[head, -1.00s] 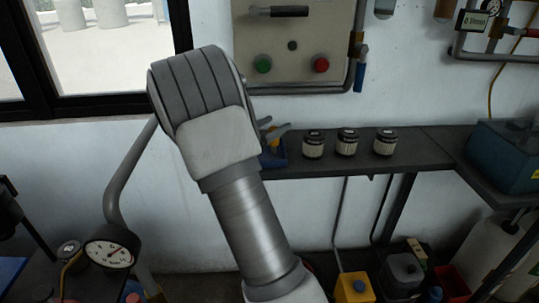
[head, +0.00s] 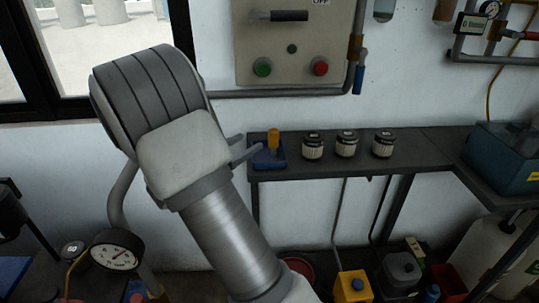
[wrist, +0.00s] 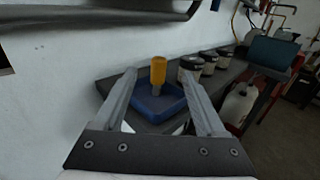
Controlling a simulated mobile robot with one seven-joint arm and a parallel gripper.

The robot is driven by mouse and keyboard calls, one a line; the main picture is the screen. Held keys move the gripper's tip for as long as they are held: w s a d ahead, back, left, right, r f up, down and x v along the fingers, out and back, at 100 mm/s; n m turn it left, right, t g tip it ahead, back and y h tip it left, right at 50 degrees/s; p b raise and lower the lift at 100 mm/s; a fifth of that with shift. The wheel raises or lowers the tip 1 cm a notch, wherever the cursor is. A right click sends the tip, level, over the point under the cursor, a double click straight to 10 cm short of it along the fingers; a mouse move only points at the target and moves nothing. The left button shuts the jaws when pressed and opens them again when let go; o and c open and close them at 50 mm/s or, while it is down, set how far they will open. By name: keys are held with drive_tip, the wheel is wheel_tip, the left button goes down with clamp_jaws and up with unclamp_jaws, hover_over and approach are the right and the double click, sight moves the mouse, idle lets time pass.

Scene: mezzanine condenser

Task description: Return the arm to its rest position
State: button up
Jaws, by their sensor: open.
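My gripper (wrist: 165,105) is open and empty in the wrist view, its two fingers spread apart. Beyond the fingers, a blue tray (wrist: 160,104) sits on the dark shelf, with an upright yellow-orange object (wrist: 158,72) in it. In the head view my arm rises through the left half of the picture. The gripper's fingertips (head: 248,148) show just to the right of it, close to the left side of the blue tray (head: 270,163) in the picture. The yellow object (head: 273,138) stands in that tray.
Several dark-lidded jars (head: 346,144) stand on the shelf (head: 320,170) right of the tray. A teal box (head: 505,160) is at the right end. A wall panel (head: 300,45) with green and red buttons hangs above. A gauge (head: 115,250) stands low at left.

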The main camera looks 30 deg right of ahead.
idle(0.4)
drive_tip(key=s+a+r+m+g+y, duration=0.15)
drive_tip(key=s+m+g+y, duration=0.5)
drive_tip(key=s+m, duration=0.75)
drive_tip(key=s+a+r+m+t+y, duration=0.4)
drive_tip(key=s+a+m+t+y, duration=0.3)
drive_tip(key=s+a+y, duration=0.65)
wheel_tip(320, 180, up, 15)
drive_tip(key=w+a+h+p, duration=0.1)
drive_tip(key=h+p, duration=0.1)
drive_tip(key=p, duration=1.3)
drive_tip(key=shift+w+a+h, duration=0.15)
drive_tip(key=shift+w+h, duration=0.15)
